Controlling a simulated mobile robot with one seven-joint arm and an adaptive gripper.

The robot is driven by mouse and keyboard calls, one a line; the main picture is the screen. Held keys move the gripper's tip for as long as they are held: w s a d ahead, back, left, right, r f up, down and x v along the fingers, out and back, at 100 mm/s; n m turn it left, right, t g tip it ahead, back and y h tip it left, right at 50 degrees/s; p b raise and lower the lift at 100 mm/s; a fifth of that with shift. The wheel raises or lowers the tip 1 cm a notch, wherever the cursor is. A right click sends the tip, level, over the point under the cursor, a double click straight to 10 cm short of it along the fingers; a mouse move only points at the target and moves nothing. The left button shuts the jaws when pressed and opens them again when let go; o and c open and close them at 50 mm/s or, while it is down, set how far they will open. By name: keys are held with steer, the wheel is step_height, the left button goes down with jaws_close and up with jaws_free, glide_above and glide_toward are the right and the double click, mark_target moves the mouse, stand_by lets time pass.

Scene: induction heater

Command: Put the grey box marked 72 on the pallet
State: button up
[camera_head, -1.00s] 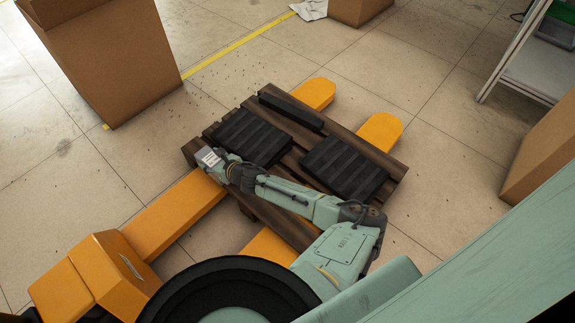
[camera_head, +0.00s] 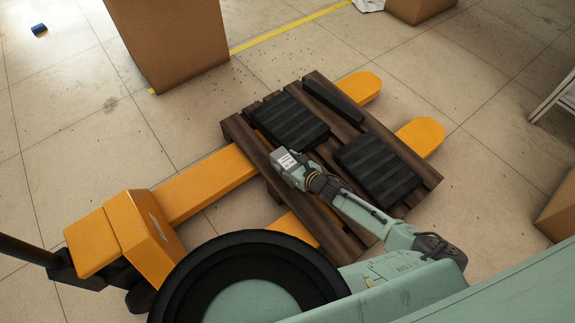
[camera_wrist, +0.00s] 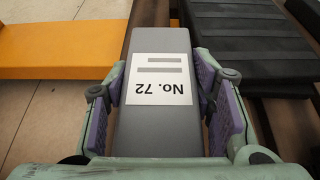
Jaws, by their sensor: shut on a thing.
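The grey box (camera_wrist: 160,130) has a white label reading "No. 72", upside down in the wrist view. My gripper (camera_wrist: 163,105) is shut on the box, with one purple-padded finger along each side. In the head view the grey box (camera_head: 287,168) is over the near left part of the dark wooden pallet (camera_head: 237,128). Whether it touches the boards or hangs just above them I cannot tell. The pallet rests on the orange forks of a pallet jack.
Two black ribbed pieces (camera_head: 290,120) (camera_head: 378,172) and a narrow black bar (camera_head: 334,102) lie on the pallet. The orange pallet jack (camera_head: 125,235) stands at the left. A large cardboard box (camera_head: 172,40) is at the back left. Bare pallet boards show near my gripper.

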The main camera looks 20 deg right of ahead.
steer(key=shift+f, duration=0.85)
steer(key=o, duration=1.5)
steer(key=p+v, duration=0.1)
steer(key=v, duration=1.1)
steer(key=shift+a, duration=0.1)
